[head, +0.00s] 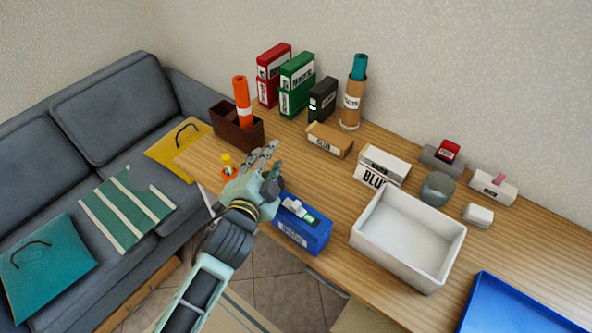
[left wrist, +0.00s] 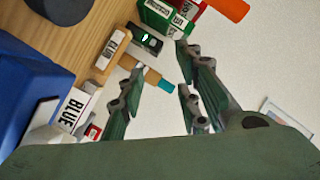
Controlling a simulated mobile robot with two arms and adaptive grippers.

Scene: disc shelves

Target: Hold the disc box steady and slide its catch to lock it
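The blue disc box (head: 303,232) stands near the front edge of the wooden table. It has a label on its front and a small white and green catch (head: 299,210) on top. My left gripper (head: 268,160) is just left of and behind the box, above the table, partly in front of the box's left end. In the left wrist view the fingers of my left gripper (left wrist: 158,85) are spread with nothing between them. A large blue shape, likely the same box (left wrist: 25,100), shows at the left edge there. My right gripper is not in view.
A white open bin (head: 408,240) stands right of the box, with a blue tray (head: 520,308) beyond. Behind are a "BLUE" box (head: 383,166), a tan box (head: 329,140) and upright binders (head: 297,84). An orange item with a yellow top (head: 227,165) is near the hand.

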